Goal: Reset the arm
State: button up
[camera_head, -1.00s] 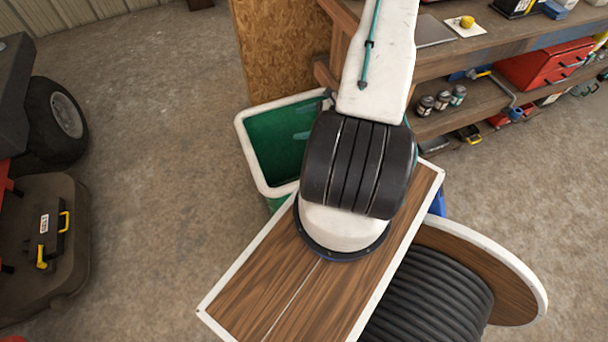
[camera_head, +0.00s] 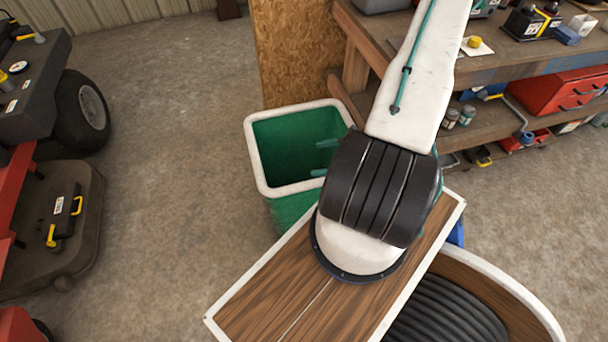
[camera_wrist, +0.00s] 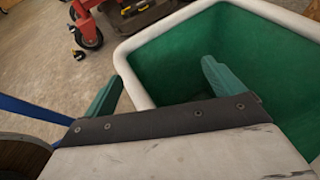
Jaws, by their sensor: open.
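My gripper (camera_wrist: 165,88) shows in the wrist view with its two teal fingers spread wide apart and no object held between them. The right finger overlaps the open mouth of a green bin (camera_wrist: 170,62) with a pale rim; the left finger shows outside the rim. I cannot tell whether either touches the bin. In the head view the teal fingertips (camera_head: 322,158) show against the right part of the bin (camera_head: 252,150). My white and black arm hides the rest of the gripper there.
A wooden workbench (camera_head: 490,45) with shelves stands at the upper right, with a red toolbox (camera_head: 560,92) on a lower shelf. A chipboard panel (camera_head: 288,50) stands behind the bin. A vehicle with a black tyre (camera_head: 82,110) is at the left. Concrete floor (camera_head: 170,150) between is clear.

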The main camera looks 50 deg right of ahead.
dwell(0.3)
jog(key=s+a+r+n+g+h, duration=0.2)
jog(key=a+r+n, duration=0.5)
jog(key=r, duration=0.8)
jog(key=s+a+r+n+g+h, duration=0.2)
jog(key=a+r+n+g, duration=0.2)
jog(key=a+r+n, duration=0.4)
jog(key=s+a+r+n+g+h, duration=0.2)
jog(key=a+r+n, duration=0.5)
jog(key=r+n, duration=0.7)
notch_tip(320, 180, up, 8)
jog(key=shift+s+a+f+n+g+h, duration=0.15)
jog(key=shift+s+n+g+h, duration=0.35)
jog(key=shift+g, duration=0.6)
